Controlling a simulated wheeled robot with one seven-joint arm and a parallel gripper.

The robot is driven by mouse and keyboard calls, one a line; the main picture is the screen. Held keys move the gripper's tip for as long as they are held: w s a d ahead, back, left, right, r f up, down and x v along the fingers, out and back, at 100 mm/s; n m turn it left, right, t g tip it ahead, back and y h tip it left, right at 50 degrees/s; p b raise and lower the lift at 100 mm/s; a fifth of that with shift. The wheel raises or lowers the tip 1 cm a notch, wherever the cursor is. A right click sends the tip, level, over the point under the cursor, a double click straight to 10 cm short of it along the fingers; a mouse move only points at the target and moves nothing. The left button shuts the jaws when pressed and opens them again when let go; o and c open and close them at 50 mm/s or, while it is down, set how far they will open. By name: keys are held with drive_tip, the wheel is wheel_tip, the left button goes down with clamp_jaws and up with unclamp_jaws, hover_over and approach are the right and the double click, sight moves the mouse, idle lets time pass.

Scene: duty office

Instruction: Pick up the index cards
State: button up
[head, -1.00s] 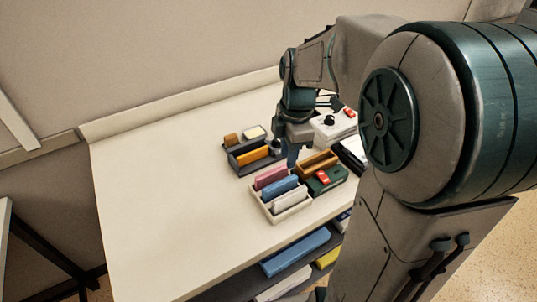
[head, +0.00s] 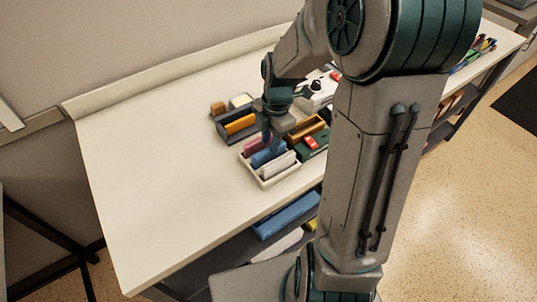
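A white divided tray (head: 266,182) stands near the front edge of the table. It holds upright pink (head: 252,146), blue (head: 267,157) and off-white (head: 279,165) blocks that look like stacks of cards. I cannot tell which item is the index cards. My gripper (head: 269,140) points down over the back of this tray, close to the pink and blue stacks. Its fingertips are small and partly merge with the things behind them. I cannot tell whether it is open, shut or touching a stack.
A dark organizer (head: 226,138) with an orange stack stands behind left. A wooden tray (head: 313,129) and a green box with a red item (head: 312,145) stand to the right. My arm hides the table's middle right. The table's left side (head: 150,170) is clear.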

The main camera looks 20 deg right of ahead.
sight(269, 148)
drive_tip(key=shift+a+f+p, duration=0.15)
drive_tip(key=shift+f, duration=0.95)
drive_tip(key=shift+a+f+p, duration=0.1)
drive_tip(key=shift+f+p, duration=0.05)
drive_tip(key=shift+f, duration=0.95)
clamp_jaws()
